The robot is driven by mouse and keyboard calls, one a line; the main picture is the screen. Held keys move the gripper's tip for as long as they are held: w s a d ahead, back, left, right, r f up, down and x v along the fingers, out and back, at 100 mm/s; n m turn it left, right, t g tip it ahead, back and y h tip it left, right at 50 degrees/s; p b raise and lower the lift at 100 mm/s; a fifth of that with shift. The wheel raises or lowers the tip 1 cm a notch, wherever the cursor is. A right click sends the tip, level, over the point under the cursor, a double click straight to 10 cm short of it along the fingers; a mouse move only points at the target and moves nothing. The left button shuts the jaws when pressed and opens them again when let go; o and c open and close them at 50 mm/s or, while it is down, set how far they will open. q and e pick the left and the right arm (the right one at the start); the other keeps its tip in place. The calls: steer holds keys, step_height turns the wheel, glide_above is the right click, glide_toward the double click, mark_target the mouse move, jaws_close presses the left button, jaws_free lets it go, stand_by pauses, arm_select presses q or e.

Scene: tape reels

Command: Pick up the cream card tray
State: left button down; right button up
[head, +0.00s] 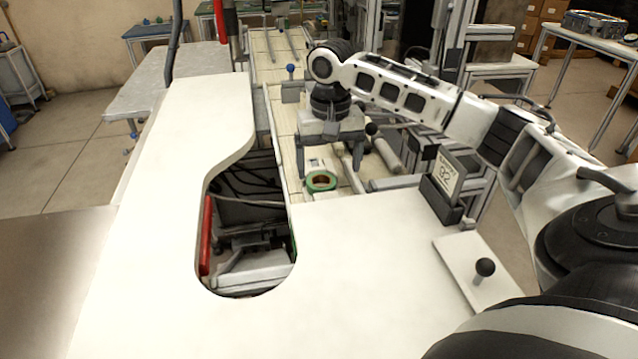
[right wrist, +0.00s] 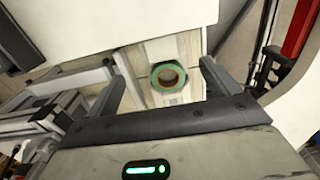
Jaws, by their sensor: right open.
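No thing stands out for certain as the cream card tray. A flat cream plate with a black ball knob (head: 455,249) lies at the right of the white worktop. A cream card marked with a number (head: 451,177) stands in a black holder (head: 440,199) at the worktop's far right. My right gripper (head: 329,170) is open and empty, pointing down over the pale slatted conveyor beyond the worktop. A green-rimmed tape reel (head: 321,190) lies below it; in the right wrist view the reel (right wrist: 155,77) shows between the open fingers (right wrist: 166,85). My left gripper is out of view.
The white worktop (head: 330,310) has a cutout with dark machinery and a red bar (head: 207,235) inside. A grey roller (head: 388,156) and metal rails lie right of my gripper. The worktop's front middle is clear.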

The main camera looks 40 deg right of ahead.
mark_target(326, 194)
steer(key=f, duration=0.8)
steer(key=shift+w+f+p, duration=0.15)
steer(key=shift+w+p, duration=0.2)
steer(key=shift+p, duration=0.05)
steer(key=c, duration=0.8)
steer(key=shift+c, duration=0.3)
steer(key=shift+r, duration=0.2)
